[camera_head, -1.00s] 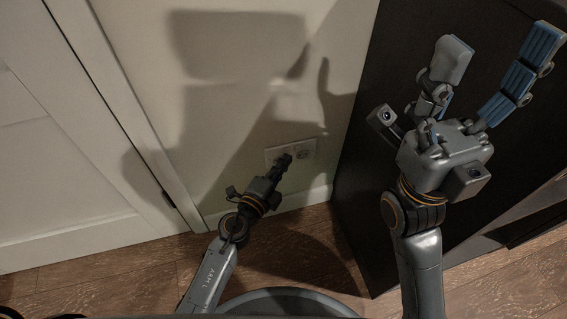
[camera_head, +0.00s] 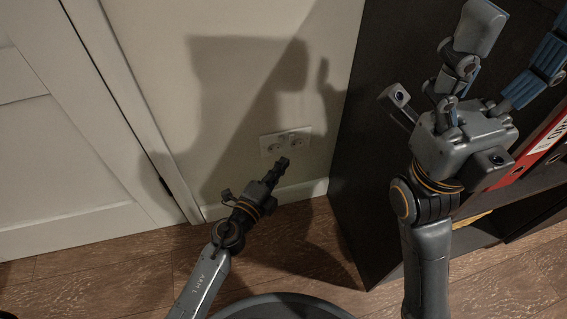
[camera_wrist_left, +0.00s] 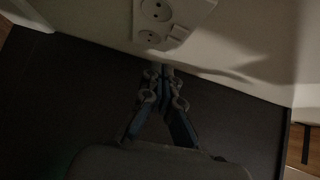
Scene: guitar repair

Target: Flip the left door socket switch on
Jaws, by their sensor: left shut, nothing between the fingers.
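A white double socket plate (camera_head: 285,142) is on the wall between the door and the dark cabinet. In the left wrist view the plate (camera_wrist_left: 187,10) is at the top, cut by the frame edge. It has round outlets (camera_wrist_left: 157,10) and a small square switch (camera_wrist_left: 178,33) beside the lower one. I cannot tell the switch's position. My left gripper (camera_head: 283,162) is shut and empty, in front of and below the plate, apart from it. Its fingers also show in the left wrist view (camera_wrist_left: 160,72). My right gripper (camera_head: 522,35) is open, fingers spread, at the upper right before the cabinet.
A white panelled door (camera_head: 75,150) is at the left. A dark cabinet (camera_head: 370,190) stands right of the socket, with a red binder (camera_head: 535,148) on its shelf. A white baseboard (camera_head: 297,192) runs below the socket. Wood floor (camera_head: 100,275) lies in front.

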